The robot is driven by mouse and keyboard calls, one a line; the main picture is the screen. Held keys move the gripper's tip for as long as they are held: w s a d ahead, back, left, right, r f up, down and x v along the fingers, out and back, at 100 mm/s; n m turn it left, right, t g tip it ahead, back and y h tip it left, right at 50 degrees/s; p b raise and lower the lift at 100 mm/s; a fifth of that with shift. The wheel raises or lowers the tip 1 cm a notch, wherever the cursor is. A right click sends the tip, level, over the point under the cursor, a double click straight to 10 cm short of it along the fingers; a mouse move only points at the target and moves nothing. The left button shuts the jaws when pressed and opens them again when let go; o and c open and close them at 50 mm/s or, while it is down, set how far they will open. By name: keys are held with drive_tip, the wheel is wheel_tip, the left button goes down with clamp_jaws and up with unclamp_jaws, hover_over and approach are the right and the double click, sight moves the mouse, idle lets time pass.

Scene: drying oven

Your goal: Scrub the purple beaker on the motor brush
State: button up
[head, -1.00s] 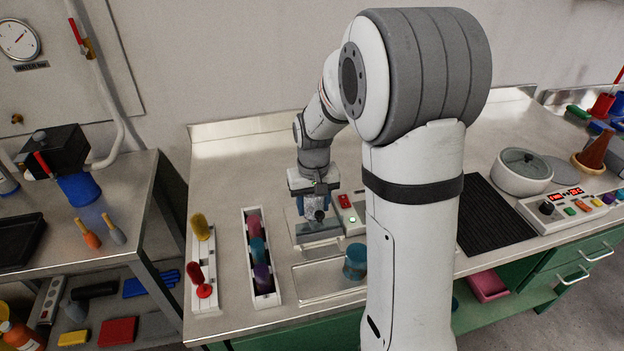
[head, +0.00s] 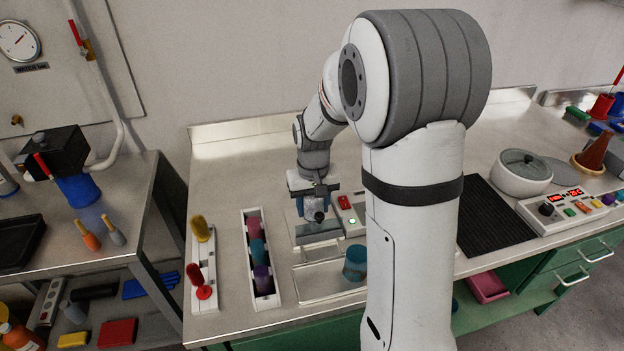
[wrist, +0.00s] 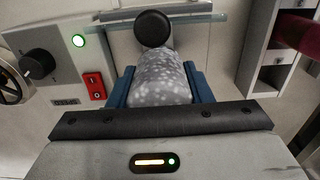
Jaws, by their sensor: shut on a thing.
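My gripper (head: 314,206) is shut on a grey, white-speckled rounded piece (wrist: 160,80); I cannot tell if it is a beaker. A black round end (wrist: 153,28) shows just beyond it in the wrist view; whether the two touch is unclear. A purple beaker (head: 262,280) stands in the near end of a white rack (head: 275,297), left of my gripper. The brush itself is not clearly visible.
Pink (head: 254,228) and teal (head: 257,252) beakers share the rack. My arm hides the bench's middle.

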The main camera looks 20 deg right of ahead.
drive_tip(key=shift+r, duration=0.1)
drive_tip(key=shift+r+p, duration=0.45)
drive_tip(key=shift+r, duration=0.1)
idle(0.9)
drive_tip(key=shift+r+p, duration=2.6)
drive_tip(key=shift+r, duration=1)
drive_tip(key=shift+f, duration=0.1)
